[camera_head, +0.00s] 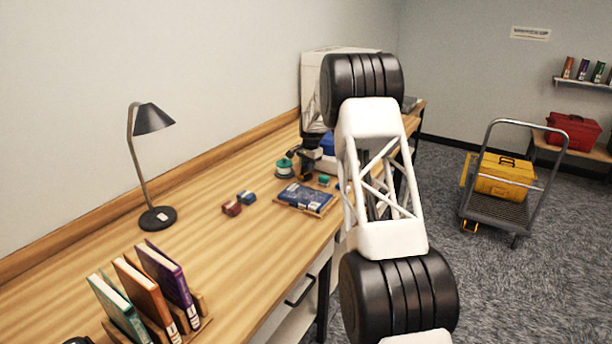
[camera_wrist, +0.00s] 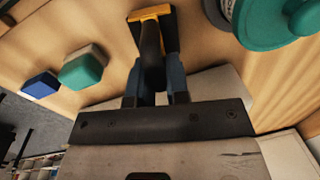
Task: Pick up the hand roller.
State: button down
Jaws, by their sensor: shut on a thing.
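The hand roller (camera_wrist: 149,38) has a black handle and an orange end piece, seen at the top middle of the wrist view. My gripper (camera_wrist: 153,82) is shut on its dark handle, with one blue-grey finger on each side. The orange end points away from the gripper, over the wood table. In the head view, my gripper (camera_head: 306,160) is small and partly hidden behind my arm, at the far part of the table. The roller's orange part (camera_head: 304,177) shows just below it. I cannot tell whether the roller touches the table.
A teal round item (camera_wrist: 278,22) is close on the right in the wrist view; a teal block (camera_wrist: 82,68) and a blue block (camera_wrist: 41,84) lie left.

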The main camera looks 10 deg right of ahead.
jog(key=shift+r, duration=1.5)
jog(key=shift+s+r, duration=0.15)
jog(key=shift+r, duration=0.1)
jog(key=shift+s+a+r, duration=0.25)
jog(key=shift+s+a, duration=0.05)
jog(key=shift+s, duration=2.3)
jog(key=shift+s+a+r, duration=0.2)
jog(key=shift+s+a, duration=0.05)
jog(key=shift+s, duration=2.35)
jog(key=shift+s+a+r, duration=0.25)
jog(key=shift+s+a, duration=0.05)
jog(key=shift+s, duration=2.3)
jog(key=c, duration=1.7)
grip_release()
grip_shut()
jog(key=s+a+r, duration=0.1)
jog(key=s+r, duration=0.3)
jog(key=r, duration=0.1)
jog(key=shift+a+r, duration=0.15)
jog(key=shift+r, duration=0.25)
